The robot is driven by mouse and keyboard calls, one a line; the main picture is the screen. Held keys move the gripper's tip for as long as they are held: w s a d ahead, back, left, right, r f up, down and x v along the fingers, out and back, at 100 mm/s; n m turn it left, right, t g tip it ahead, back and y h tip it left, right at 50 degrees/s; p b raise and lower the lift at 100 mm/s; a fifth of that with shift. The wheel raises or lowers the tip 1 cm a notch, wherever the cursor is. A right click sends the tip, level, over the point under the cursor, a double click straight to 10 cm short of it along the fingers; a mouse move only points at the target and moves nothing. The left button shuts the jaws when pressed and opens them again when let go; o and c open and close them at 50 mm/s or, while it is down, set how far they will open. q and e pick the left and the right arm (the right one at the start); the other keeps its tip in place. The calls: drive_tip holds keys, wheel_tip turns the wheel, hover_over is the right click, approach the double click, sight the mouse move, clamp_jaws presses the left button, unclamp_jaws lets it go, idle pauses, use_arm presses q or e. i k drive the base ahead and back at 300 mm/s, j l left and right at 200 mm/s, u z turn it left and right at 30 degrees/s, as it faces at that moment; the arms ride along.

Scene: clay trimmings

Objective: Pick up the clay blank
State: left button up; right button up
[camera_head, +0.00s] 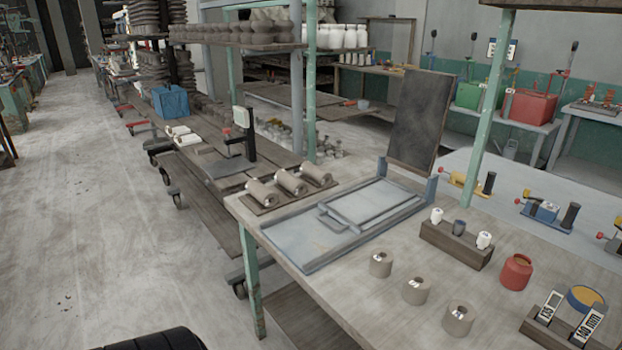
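Three grey-beige clay rolls (291,182) lie side by side on a dark board at the back left corner of the workbench. Three short grey cylinders, each with a hole or shiny spot on top, stand in a row nearer the front: one at the back (380,264), one in the middle (416,290) and one at the front (458,318). I cannot tell which of these pieces is the clay blank. Neither gripper is in view, and nothing is seen touching the pieces.
A flat grey metal frame (290,241) with a handle covers the bench's left part, with a dark upright panel (421,118) behind. A wooden block (456,245) holds small cups. A red jar (516,272) stands right. Two labelled gauges sit front right.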

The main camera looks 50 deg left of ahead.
sight(266, 196)
drive_tip(key=i+j+u, duration=0.15)
drive_tip(key=u, duration=0.3)
drive_tip(key=i+u, duration=0.2)
drive_tip(key=u, duration=0.2)
drive_tip(key=i+u, duration=0.25)
drive_tip(key=u, duration=0.9)
